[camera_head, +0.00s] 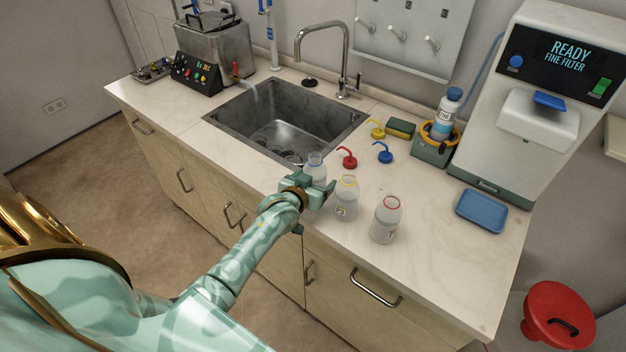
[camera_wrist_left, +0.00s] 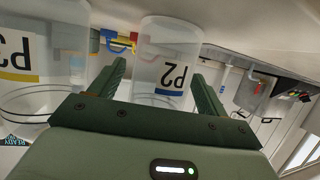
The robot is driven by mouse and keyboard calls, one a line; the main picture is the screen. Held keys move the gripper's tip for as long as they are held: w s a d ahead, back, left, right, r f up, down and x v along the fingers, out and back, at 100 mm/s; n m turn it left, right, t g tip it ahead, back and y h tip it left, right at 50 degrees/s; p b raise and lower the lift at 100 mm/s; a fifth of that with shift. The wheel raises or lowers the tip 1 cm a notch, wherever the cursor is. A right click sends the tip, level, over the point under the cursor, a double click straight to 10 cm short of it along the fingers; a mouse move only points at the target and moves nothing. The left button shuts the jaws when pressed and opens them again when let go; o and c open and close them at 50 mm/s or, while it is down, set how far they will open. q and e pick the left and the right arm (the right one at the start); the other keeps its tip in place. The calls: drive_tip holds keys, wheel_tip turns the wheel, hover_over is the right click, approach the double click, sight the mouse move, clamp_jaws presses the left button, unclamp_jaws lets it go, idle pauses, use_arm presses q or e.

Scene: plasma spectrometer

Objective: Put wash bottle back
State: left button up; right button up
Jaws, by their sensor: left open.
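Three clear wash bottles without caps stand near the counter's front edge: one with a blue ring (camera_head: 315,167), one with a yellow ring (camera_head: 346,203), one with a red ring (camera_head: 385,222). My left gripper (camera_head: 318,186) is open at the blue-ringed bottle. In the left wrist view, the bottle labelled P2 (camera_wrist_left: 165,60) shows between the open fingers (camera_wrist_left: 158,85); I cannot tell whether they touch it. The bottle labelled P3 (camera_wrist_left: 50,50) is to its left there. Red (camera_head: 348,158), blue (camera_head: 384,153) and yellow (camera_head: 377,129) spout caps lie behind. My right gripper is out of view.
A sink (camera_head: 285,118) with a tap is behind left. A green holder (camera_head: 433,150) with a blue-capped bottle (camera_head: 446,115), a sponge (camera_head: 401,129), a blue tray (camera_head: 482,211) and a filter machine (camera_head: 540,100) are at the right.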

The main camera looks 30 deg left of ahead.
use_arm(q)
drive_tip(key=shift+s+r, duration=0.2)
drive_tip(key=shift+r, duration=0.05)
drive_tip(key=p+v, duration=0.3)
drive_tip(key=v, duration=0.9)
drive_tip(key=s+d+f+m+g+h, duration=0.15)
drive_tip(key=s+f, duration=0.25)
drive_tip(key=f, duration=0.4)
drive_tip(key=s+d+f+g, duration=0.25)
drive_tip(key=s+f, duration=0.25)
drive_tip(key=f, duration=0.3)
drive_tip(key=s+d+f+m+g, duration=0.15)
drive_tip(key=s+f, duration=0.25)
drive_tip(key=f, duration=0.4)
drive_tip(key=s+f+m+g, duration=0.1)
drive_tip(key=s+f+g, duration=0.2)
drive_tip(key=s, duration=1)
drive_tip(key=s+d+f+m+g, duration=0.1)
drive_tip(key=s+f+g, duration=0.3)
drive_tip(key=s+f, duration=0.5)
drive_tip(key=s, duration=0.5)
drive_tip(key=shift+f, duration=0.2)
drive_tip(key=shift+s+d+f, duration=0.1)
drive_tip(key=f+b, duration=0.2)
drive_tip(key=f, duration=0.1)
drive_tip(key=f+b, duration=0.1)
drive_tip(key=b, duration=0.1)
drive_tip(key=shift+s+f, duration=0.15)
drive_tip(key=shift+s, duration=0.15)
